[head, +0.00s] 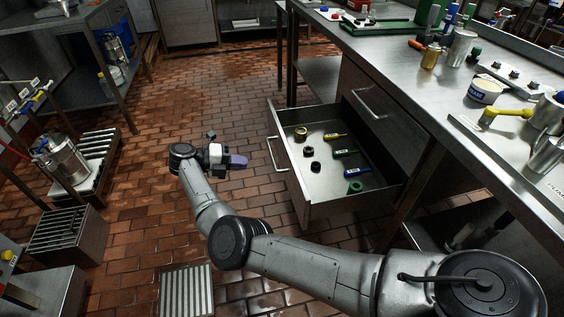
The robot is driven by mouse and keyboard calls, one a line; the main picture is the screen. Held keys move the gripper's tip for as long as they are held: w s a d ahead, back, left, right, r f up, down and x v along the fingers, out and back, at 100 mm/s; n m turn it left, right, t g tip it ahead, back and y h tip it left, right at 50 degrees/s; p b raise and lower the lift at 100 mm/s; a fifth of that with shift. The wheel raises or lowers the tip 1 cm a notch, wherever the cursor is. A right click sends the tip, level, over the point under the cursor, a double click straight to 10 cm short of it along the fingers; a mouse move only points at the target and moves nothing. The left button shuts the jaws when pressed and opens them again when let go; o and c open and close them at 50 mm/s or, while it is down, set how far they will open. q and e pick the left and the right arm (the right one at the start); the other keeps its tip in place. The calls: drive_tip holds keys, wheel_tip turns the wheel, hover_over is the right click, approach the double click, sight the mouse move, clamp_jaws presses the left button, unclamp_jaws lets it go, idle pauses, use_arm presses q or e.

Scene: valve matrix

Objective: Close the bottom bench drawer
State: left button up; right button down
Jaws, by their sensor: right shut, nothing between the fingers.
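The bottom bench drawer (309,200) is pulled well out from under the steel bench on the right. Its bar handle (272,154) is on the front panel, facing left. Inside lie several screwdrivers with yellow, green and blue handles, some dark round parts, a brass ring and a green nut. My right gripper (240,161) is shut and empty, in front of the drawer, a short gap left of the handle. Its arm reaches in from the lower right. My left gripper is not in view.
An upper drawer (355,85) with its own handle is closed above. The bench top (395,65) carries tools, a cup, canisters and a yellow-handled valve. Brick floor (150,220) is open left of the drawer.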

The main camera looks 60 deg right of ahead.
sight(290, 162)
drive_tip(key=b+x, duration=0.1)
drive_tip(key=x, duration=0.3)
drive_tip(key=b+x, duration=0.1)
drive_tip(key=x, duration=0.3)
drive_tip(key=b+x, duration=0.1)
drive_tip(key=x, duration=0.3)
drive_tip(key=shift+r+b, duration=0.3)
drive_tip(key=shift+r, duration=0.05)
drive_tip(key=shift+s+d+b, duration=0.3)
drive_tip(key=shift+s+d, duration=0.2)
drive_tip(key=shift+d, duration=0.05)
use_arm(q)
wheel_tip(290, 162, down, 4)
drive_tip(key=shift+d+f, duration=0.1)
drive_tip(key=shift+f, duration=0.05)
use_arm(e)
drive_tip(key=shift+s+r, duration=0.1)
drive_tip(key=shift+d, duration=0.1)
